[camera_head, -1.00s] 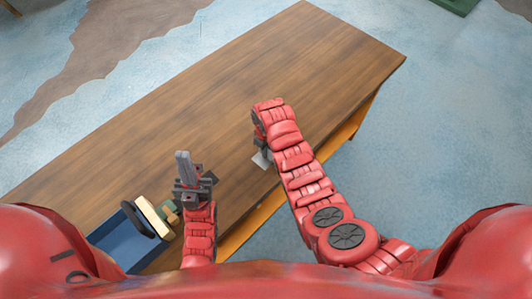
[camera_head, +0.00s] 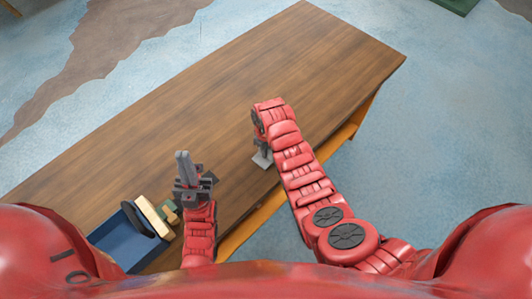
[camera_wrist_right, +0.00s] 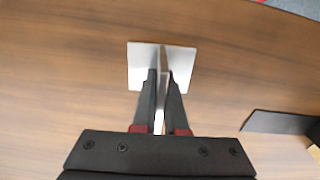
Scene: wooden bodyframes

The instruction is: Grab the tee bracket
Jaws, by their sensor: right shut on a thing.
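The tee bracket (camera_wrist_right: 143,64) is a pale grey metal piece with a flat base and an upright web. In the right wrist view it stands on the wooden table, and my right gripper (camera_wrist_right: 164,80) is shut on its upright web. In the head view a corner of the bracket (camera_head: 261,160) shows below my right wrist, near the table's front edge; my arm hides the rest. My left gripper (camera_head: 184,158) points up over the table, left of the bracket, with its fingers close together and nothing seen between them.
A blue tray (camera_head: 117,240) stands at the table's near left, with a black curved piece and a cream block (camera_head: 152,217) by it. The wooden table (camera_head: 250,75) is clear at the back and right.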

